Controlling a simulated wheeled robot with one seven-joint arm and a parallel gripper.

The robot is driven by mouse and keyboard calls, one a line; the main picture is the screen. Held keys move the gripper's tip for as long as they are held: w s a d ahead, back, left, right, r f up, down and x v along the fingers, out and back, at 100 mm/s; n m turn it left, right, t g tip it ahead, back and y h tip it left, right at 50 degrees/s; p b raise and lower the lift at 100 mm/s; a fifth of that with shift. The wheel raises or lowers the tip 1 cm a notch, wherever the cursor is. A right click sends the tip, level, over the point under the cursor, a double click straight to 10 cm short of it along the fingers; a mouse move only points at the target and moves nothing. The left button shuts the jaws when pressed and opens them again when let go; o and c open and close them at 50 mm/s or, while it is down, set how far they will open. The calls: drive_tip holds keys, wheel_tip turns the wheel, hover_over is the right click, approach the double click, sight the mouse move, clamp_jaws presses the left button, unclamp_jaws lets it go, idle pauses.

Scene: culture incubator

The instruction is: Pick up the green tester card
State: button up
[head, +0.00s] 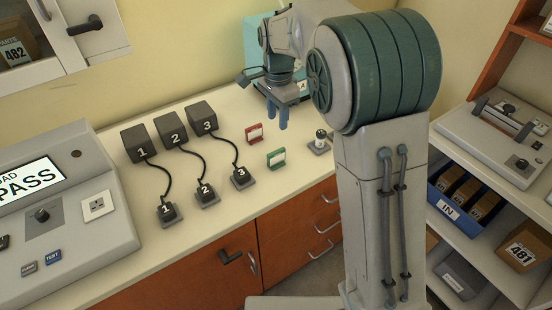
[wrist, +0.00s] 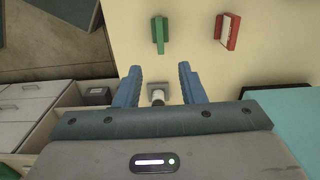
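The green tester card (head: 276,157) stands upright on the counter, below and right of a red card (head: 254,133). In the wrist view the green card (wrist: 158,35) is at the top middle, beyond my fingertips, and the red card (wrist: 228,31) is to its right. A small white-topped item on a grey base (wrist: 158,95) shows in the gap, below the fingers.
Numbered black blocks (head: 172,130) with cables to plugs (head: 207,195) stand left of the cards. A tester console (head: 60,215) showing PASS is at far left. A teal box (head: 258,40) stands behind my gripper. Shelves with an IN bin (head: 447,212) are at right.

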sight(276, 151)
wheel_tip(276, 151, down, 9)
drive_tip(key=shift+w+a+p, duration=0.15)
drive_tip(key=shift+p, duration=0.15)
wheel_tip(276, 151, down, 5)
drive_tip(key=shift+f+p, duration=0.1)
drive_tip(key=shift+p, duration=0.4)
drive_tip(key=shift+c, duration=0.3)
clamp_jaws()
